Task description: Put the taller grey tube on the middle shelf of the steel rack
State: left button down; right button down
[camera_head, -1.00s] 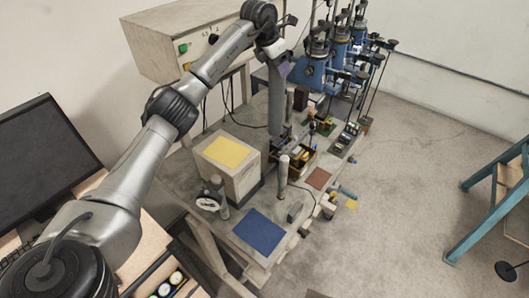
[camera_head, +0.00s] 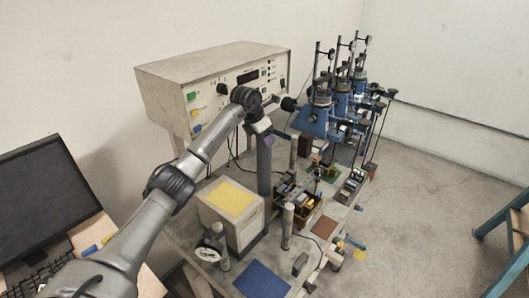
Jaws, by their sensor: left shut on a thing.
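My left gripper (camera_head: 262,134) is shut on a tall, dark grey tube (camera_head: 265,168). The tube hangs upright below it, over the bench between the pale block with a yellow top and the small parts tray; I cannot tell how far its lower end is from the bench. The fingertips are small and partly hidden by the wrist. A thinner grey tube (camera_head: 287,226) with a light top stands on the bench nearer me. Another grey post (camera_head: 293,151) stands behind. I cannot make out a steel rack with shelves. My right gripper is not in view.
The block (camera_head: 230,197) is left of the held tube and the parts tray (camera_head: 311,208) right. A blue mat (camera_head: 262,280) lies in front. A control box (camera_head: 215,88) stands behind left, blue lever machines (camera_head: 322,118) behind right. A teal frame (camera_head: 505,222) stands right on open floor.

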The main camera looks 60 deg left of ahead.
aim_at(264, 147)
pick_arm(q)
jog(key=shift+f, duration=2.3)
jog(key=shift+c, duration=1.7)
grip_release()
jog(key=shift+f, duration=0.1)
jog(key=v, duration=1.1)
jog(key=shift+o, duration=0.5)
jog(key=shift+s+a+r, duration=0.1)
jog(key=shift+s+r, duration=0.05)
jog(key=shift+r, duration=0.5)
